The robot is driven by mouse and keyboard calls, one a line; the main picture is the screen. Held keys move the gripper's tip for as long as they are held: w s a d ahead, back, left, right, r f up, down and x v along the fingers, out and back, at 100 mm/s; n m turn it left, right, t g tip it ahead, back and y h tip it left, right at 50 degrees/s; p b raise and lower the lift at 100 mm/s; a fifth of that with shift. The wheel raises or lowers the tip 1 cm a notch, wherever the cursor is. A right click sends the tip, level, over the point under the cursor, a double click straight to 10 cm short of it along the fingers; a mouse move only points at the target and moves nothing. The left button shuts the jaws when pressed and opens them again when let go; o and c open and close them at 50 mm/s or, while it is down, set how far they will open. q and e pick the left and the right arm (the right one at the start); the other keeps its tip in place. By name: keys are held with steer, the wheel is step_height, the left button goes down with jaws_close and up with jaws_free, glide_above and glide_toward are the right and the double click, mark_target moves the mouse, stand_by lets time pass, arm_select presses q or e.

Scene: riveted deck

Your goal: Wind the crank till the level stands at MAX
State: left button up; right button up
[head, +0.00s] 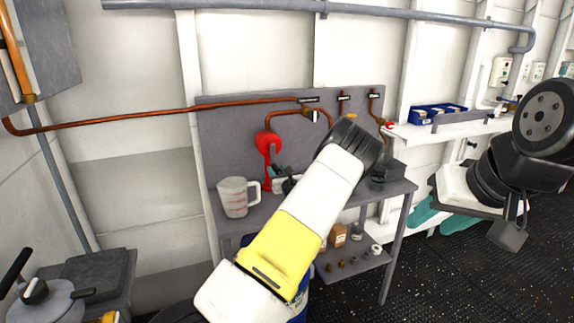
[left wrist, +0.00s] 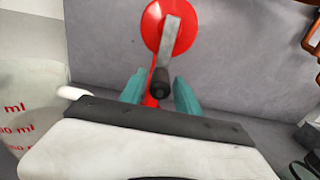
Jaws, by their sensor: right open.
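The crank is a red disc (head: 268,143) on the grey panel, with a grey arm (left wrist: 170,42) pointing down to a black knob (left wrist: 161,82). My left gripper (left wrist: 159,92) has its teal fingers apart on either side of the knob, with a gap showing at the left finger. In the head view my left gripper (head: 281,178) is partly hidden behind my own arm. My right gripper (head: 441,216) is open and empty, over at the right, away from the bench. I see no level or MAX mark that I can read.
A clear measuring jug (head: 235,197) with red marks stands on the bench, left of the crank. Copper pipes (head: 160,115) run along the panel. A lower shelf (head: 350,267) holds small parts. Blue bins (head: 437,112) sit on a ledge at the right. Dark floor lies open at the right.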

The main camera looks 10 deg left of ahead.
arm_select(q)
jaws_close()
steer(key=shift+s+a+r, duration=1.9)
steer(key=shift+a+r, duration=0.85)
steer(key=shift+a, duration=0.05)
steer(key=shift+w+d+r, duration=2.1)
steer(key=shift+d+r, duration=1.15)
steer(key=shift+r, duration=0.8)
steer(key=shift+w+d+f, duration=1.55)
steer(key=shift+d+f, duration=0.4)
steer(key=shift+f, duration=3.05)
steer(key=s+a+f, duration=0.3)
steer(key=s+a, duration=0.1)
steer(key=a, duration=0.2)
steer(key=shift+s+f, duration=0.15)
steer(key=shift+f, duration=0.05)
